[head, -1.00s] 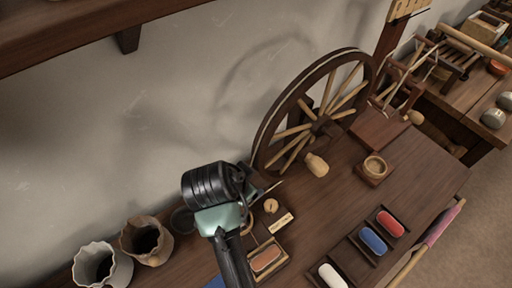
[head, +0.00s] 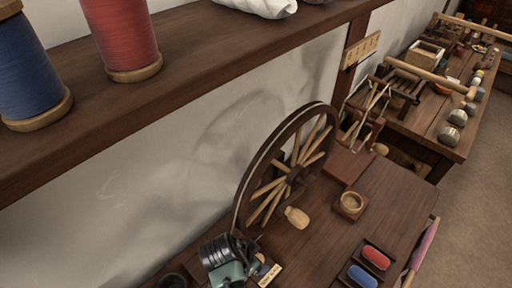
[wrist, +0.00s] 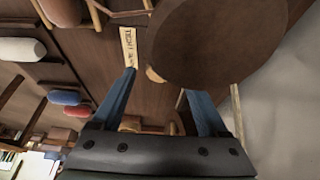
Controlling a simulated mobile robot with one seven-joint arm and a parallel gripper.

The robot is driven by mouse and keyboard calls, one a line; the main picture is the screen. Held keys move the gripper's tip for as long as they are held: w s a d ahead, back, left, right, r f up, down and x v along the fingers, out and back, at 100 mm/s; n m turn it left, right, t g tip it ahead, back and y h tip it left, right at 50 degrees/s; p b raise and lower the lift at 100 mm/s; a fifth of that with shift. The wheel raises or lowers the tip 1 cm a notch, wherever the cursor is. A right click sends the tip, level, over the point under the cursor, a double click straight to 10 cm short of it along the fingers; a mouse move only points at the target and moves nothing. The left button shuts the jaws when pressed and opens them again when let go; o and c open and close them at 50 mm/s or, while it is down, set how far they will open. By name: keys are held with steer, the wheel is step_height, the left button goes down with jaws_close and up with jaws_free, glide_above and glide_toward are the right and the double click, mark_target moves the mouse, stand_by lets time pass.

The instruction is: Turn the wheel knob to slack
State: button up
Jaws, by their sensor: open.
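The spinning wheel (head: 287,175), dark wood with pale spokes, stands upright on the bench near the wall. A pale label plate (head: 270,275) lies at its near foot; it also shows in the wrist view (wrist: 128,46), its lettering too small to read surely. In the wrist view a large dark round wooden piece (wrist: 215,40) fills the top middle, with a small pale wooden bit (wrist: 154,75) at its edge; I cannot tell whether this is the knob. My gripper (wrist: 158,82) is open, blue fingers apart, with nothing seen held. In the head view my wrist hides most of the knob area.
A shelf with blue (head: 32,70) and red (head: 120,38) thread spools crosses the upper left. A small wooden cup (head: 352,202) and red (head: 376,257) and blue (head: 362,276) pieces in trays lie right of the wheel. The bench between is bare.

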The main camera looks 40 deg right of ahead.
steer(key=shift+x, duration=0.85)
steer(key=shift+r, duration=0.1)
jaws_close()
